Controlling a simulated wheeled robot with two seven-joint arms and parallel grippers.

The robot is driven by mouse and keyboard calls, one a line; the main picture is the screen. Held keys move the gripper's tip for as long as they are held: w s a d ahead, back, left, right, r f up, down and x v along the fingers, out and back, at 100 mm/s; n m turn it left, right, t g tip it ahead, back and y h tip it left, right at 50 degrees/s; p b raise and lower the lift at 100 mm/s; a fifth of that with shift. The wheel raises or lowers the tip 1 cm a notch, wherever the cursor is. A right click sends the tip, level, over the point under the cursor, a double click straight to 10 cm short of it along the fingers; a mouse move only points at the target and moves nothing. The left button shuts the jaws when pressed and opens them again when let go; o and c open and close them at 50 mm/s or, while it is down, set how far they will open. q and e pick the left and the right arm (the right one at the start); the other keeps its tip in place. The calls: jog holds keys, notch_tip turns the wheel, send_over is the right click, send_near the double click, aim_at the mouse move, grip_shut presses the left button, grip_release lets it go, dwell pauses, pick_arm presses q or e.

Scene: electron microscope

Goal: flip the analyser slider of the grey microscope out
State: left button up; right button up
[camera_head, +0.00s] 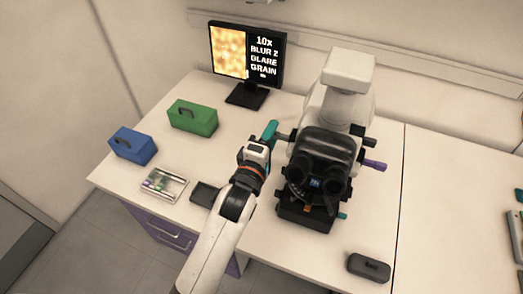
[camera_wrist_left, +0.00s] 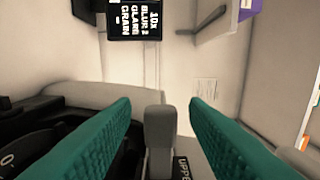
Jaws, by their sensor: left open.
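The grey microscope (camera_head: 350,75) stands on the bench, with a pale body and a dark front with eyepieces. A purple knob (camera_head: 375,166) sticks out on its right side. My left gripper (camera_head: 270,131) is at the microscope's left side, its teal fingers open. In the left wrist view, a grey upright tab (camera_wrist_left: 160,128) stands between the open fingers, with a gap on each side. Part of a label reading "UPPE" shows beside it. I cannot tell for certain whether this tab is the analyser slider. My right gripper is not in view.
A monitor (camera_head: 247,55) stands behind left and reads 10x, BLUR 2, GLARE, GRAIN. A green box (camera_head: 193,117), a blue box (camera_head: 133,145) and a slide tray (camera_head: 164,184) lie left. A dark grey case (camera_head: 369,267) lies in front right. The bench's right part is largely clear.

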pick_arm(q)
jog(key=b+v, duration=0.3)
jog(key=v, duration=0.8)
jog(key=shift+w+a, duration=0.1)
